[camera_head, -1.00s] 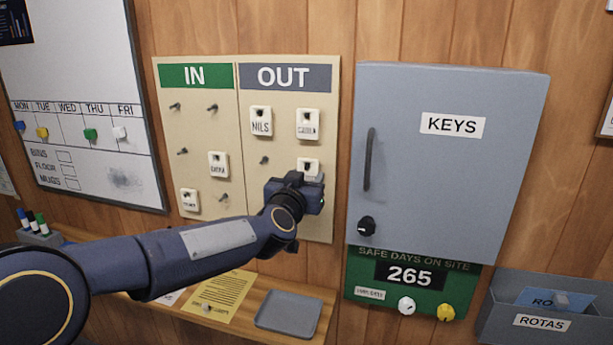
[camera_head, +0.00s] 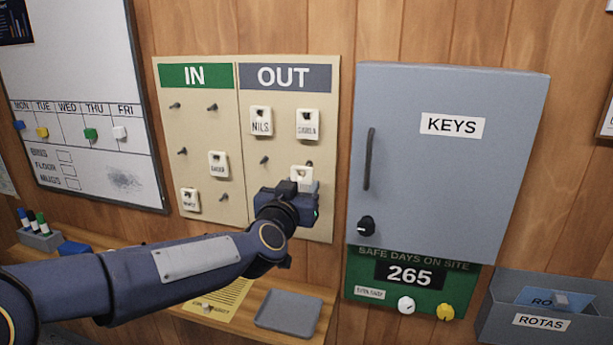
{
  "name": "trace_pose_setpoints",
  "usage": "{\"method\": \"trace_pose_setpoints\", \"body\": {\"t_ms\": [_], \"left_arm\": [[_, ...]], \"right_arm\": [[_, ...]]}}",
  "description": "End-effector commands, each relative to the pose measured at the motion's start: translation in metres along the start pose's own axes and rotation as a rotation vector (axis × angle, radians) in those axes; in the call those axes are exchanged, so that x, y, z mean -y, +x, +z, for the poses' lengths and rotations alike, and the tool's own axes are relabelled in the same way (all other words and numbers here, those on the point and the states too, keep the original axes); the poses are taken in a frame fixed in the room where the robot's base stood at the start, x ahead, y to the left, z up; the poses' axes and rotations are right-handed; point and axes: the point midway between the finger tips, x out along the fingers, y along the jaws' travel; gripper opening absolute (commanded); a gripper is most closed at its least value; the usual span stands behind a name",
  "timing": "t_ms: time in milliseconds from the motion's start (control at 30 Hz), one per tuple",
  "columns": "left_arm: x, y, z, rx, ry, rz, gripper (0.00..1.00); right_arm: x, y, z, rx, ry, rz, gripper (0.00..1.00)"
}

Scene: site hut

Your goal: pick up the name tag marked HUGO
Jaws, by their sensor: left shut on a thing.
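My left gripper (camera_head: 306,187) is shut on a white name tag (camera_head: 301,173) in front of the lower right of the OUT half of the board (camera_head: 326,215). The tag sits just left of and below a bare peg; its lettering is hidden by the gripper, so I cannot read the name. Other tags hang on pegs: NILS (camera_head: 261,121) and one to its right (camera_head: 307,124) under OUT, and two (camera_head: 218,164) (camera_head: 190,199) under IN. Their small print is hard to read. My right gripper is not in view.
A grey key cabinet (camera_head: 450,180) with a handle stands right of the board. Below it is a green safe-days sign (camera_head: 370,299) with knobs. A shelf below holds a grey tray (camera_head: 289,313) and a yellow sheet (camera_head: 228,300). A rotas holder (camera_head: 540,322) is at lower right.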

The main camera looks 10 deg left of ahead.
Motion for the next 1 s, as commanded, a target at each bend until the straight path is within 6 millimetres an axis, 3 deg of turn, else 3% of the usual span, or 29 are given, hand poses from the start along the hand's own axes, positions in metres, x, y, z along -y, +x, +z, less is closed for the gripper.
{"method": "trace_pose_setpoints", "body": {"t_ms": [500, 1000], "left_arm": [[0.000, -0.024, 0.000, -0.001, 0.000, -0.001, 0.26], [0.000, -0.025, 0.000, 0.000, 0.000, 0.000, 0.26]], "right_arm": [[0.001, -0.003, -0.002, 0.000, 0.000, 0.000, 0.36], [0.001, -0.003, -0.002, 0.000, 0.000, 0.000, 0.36]]}}
